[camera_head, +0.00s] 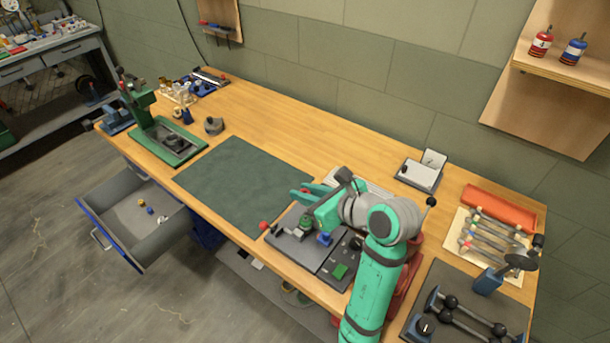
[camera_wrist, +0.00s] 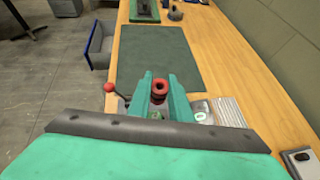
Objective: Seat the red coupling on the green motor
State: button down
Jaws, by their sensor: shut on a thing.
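The red coupling (camera_wrist: 160,85) is a small red ring-shaped piece with a dark hole in its top. It sits upright between the teal fingers of my gripper (camera_wrist: 161,81), which is shut on it. The green motor (camera_wrist: 155,114) shows partly below the coupling in the wrist view, between the fingers. In the head view the green motor (camera_head: 304,225) stands on a grey fixture plate (camera_head: 293,247), and my gripper (camera_head: 303,191) is just above and behind it. The coupling appears held above the motor; the exact gap and alignment are hard to judge.
A blue motor (camera_head: 324,239) stands right of the green one. A red-knobbed lever (camera_head: 264,226) sits at the plate's left. A dark green mat (camera_head: 240,180) lies clear to the left. A drawer (camera_head: 145,220) hangs open. Red and blue canisters (camera_head: 540,43) stand on a shelf.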

jog(key=shift+w+f, duration=0.15)
jog(key=shift+f, duration=3.45)
jog(key=c, duration=1.5)
grip_release()
jog(key=shift+c, duration=0.2)
jog(key=shift+d, duration=0.15)
jog(key=v, duration=1)
jog(key=shift+s+d+r, duration=0.2)
jog(key=shift+s, duration=0.1)
